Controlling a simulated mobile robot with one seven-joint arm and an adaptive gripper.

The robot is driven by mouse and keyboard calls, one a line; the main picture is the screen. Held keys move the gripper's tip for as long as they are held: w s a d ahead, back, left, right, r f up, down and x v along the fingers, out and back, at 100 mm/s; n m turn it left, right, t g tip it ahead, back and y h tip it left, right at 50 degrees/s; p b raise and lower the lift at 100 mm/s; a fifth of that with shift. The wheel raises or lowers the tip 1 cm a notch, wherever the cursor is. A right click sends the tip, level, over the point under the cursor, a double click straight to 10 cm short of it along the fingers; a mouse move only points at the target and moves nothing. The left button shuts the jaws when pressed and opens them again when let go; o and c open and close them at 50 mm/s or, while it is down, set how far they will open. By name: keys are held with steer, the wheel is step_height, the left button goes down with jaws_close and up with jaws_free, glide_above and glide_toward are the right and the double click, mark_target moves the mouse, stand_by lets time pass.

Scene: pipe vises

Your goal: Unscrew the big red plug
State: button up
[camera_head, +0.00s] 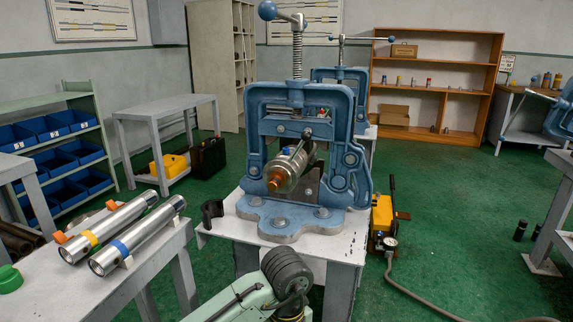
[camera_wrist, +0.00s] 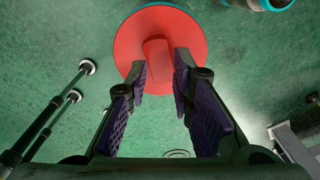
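The big red plug (camera_wrist: 188,28) shows in the wrist view as a round red disc with a raised red grip tab (camera_wrist: 157,60) at its middle. The plug and my gripper do not show in the head view.
A blue vise (camera_head: 352,185) holds a metal pipe (camera_head: 293,163) with an orange end (camera_head: 275,181). Two silver cylinders (camera_head: 140,237) lie on the left table. A green cap (camera_head: 9,279) is at the left edge. Two black rods (camera_wrist: 45,118) show left of my gripper.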

steer(key=shift+s+f+b, duration=0.1)
steer(key=shift+f+b, duration=0.4)
steer(key=shift+f, duration=0.3)
steer(key=shift+f, duration=0.1)
steer(key=shift+c, duration=0.2)
jaws_close()
stand_by(0.5)
